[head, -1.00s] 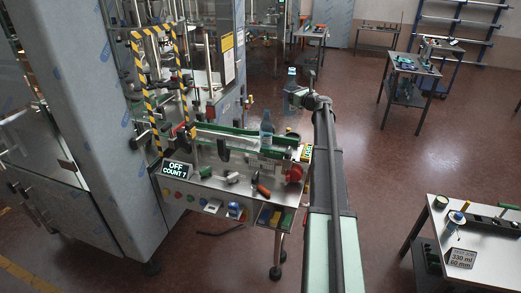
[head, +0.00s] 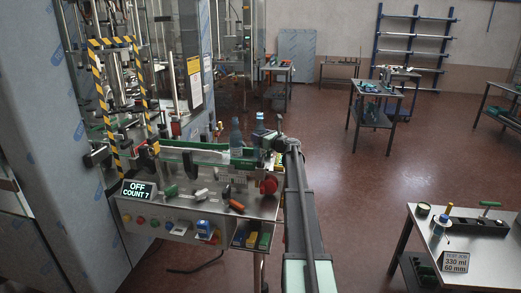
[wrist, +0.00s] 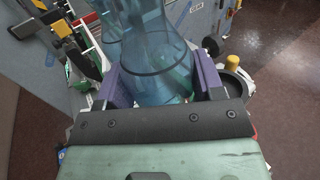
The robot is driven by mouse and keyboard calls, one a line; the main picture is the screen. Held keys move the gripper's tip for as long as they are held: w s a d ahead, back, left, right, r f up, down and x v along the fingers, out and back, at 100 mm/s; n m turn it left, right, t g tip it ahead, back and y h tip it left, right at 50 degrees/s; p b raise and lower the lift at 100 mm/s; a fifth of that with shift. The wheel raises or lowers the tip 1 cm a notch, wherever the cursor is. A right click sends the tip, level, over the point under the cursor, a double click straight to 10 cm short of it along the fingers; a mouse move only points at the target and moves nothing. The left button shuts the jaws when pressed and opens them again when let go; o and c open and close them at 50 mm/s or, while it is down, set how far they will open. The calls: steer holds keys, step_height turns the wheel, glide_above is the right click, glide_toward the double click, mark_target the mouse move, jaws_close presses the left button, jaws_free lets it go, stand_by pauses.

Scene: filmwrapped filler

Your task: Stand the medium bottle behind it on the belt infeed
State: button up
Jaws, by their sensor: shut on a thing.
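A clear blue bottle (head: 236,138) stands upright on the belt infeed (head: 192,149), near its right end. My gripper (head: 263,137) is at the right end of the belt, just right of that bottle. It is shut on a second blue bottle (head: 260,124), held roughly upright. In the wrist view this held bottle (wrist: 150,50) sits between the purple fingers of my gripper (wrist: 163,82). Its base is hidden, so I cannot tell whether it touches the belt. The two bottles look close together, with a small gap in the head view.
A sign (head: 138,190) reads OFF, COUNT 7. Yellow-black striped guard posts (head: 101,95) stand at the left. A side table (head: 470,240) stands at the lower right, with open floor between.

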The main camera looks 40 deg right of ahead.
step_height(320, 180, down, 3)
steer(key=shift+b, duration=0.65)
steer(key=shift+r, duration=0.3)
steer(key=shift+f, duration=0.2)
steer(key=o, duration=0.9)
steer(key=shift+r, duration=0.15)
steer(key=shift+s+p, duration=0.3)
steer(key=s+d, duration=0.1)
steer(key=s, duration=1)
steer(key=shift+s+d, duration=0.15)
steer(key=shift+d, duration=0.15)
